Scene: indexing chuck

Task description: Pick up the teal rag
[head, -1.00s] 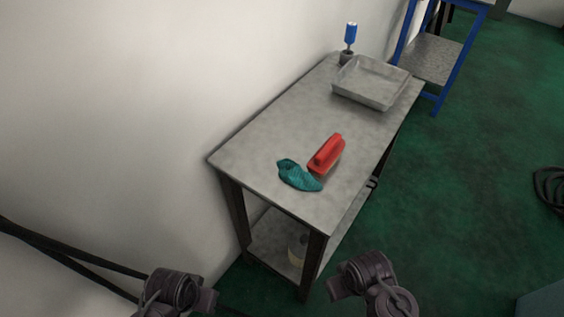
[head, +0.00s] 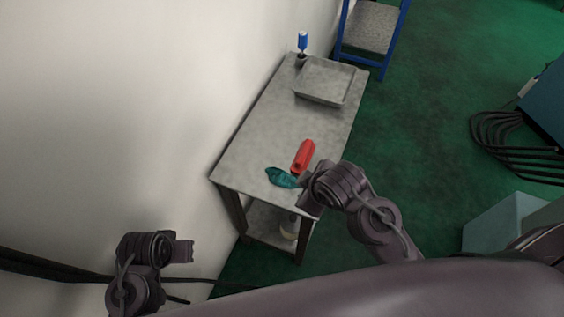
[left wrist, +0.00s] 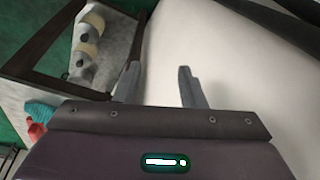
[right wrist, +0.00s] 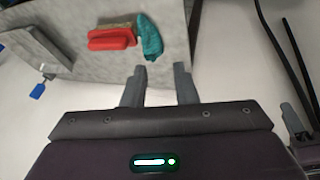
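The teal rag (head: 281,177) lies crumpled on the near end of the grey table (head: 247,141) in the head view. It also shows in the right wrist view (right wrist: 150,38), beyond the fingertips. My right gripper (right wrist: 158,70) is open and empty, a short way from the rag; in the head view its arm is at the table's near right corner. My left gripper (left wrist: 158,70) is open and empty, left of the table by the wall. The rag (left wrist: 40,113) shows at the left edge of the left wrist view.
A red-handled brush (head: 303,156) lies right beside the rag. A grey tray (head: 325,81) and a blue-topped item (head: 302,41) are at the table's far end. Pale containers (left wrist: 88,45) stand on the lower shelf.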

